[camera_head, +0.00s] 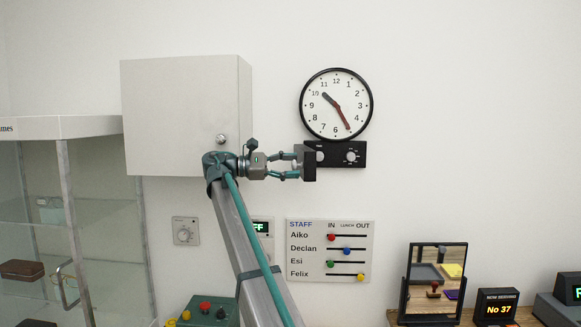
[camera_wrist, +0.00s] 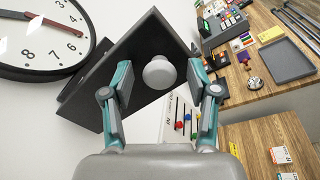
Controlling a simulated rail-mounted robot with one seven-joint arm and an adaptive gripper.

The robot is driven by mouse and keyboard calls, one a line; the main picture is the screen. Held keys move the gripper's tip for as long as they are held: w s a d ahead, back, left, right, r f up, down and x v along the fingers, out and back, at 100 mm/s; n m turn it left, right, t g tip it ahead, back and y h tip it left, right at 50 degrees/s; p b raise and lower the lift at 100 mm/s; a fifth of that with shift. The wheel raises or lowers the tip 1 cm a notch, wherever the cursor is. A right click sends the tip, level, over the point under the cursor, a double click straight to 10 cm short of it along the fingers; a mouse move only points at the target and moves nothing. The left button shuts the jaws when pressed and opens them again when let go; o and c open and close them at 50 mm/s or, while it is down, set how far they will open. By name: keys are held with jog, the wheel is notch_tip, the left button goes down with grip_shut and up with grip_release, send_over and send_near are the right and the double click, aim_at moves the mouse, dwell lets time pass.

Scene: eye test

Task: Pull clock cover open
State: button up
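A round black-rimmed wall clock (camera_head: 336,104) has a black box (camera_head: 362,161) with pale dials under it. The box's dark cover (camera_head: 310,162) stands swung out from the wall at the box's left side, partly open. In the wrist view the cover (camera_wrist: 150,38) is a tilted dark panel with a round white knob (camera_wrist: 159,72). My gripper (camera_head: 297,161) is left of the cover, pointing right at it. In the wrist view its fingers (camera_wrist: 160,88) are open on either side of the knob, with gaps showing.
A white wall cabinet (camera_head: 185,115) is close left of my gripper. A staff board (camera_head: 330,250) hangs below the box. A framed mirror (camera_head: 434,250) and a lit number display (camera_head: 496,306) stand at lower right. The wall right of the clock is clear.

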jog(key=s+a, duration=0.1)
jog(key=a, duration=1.1)
jog(key=shift+s, duration=0.25)
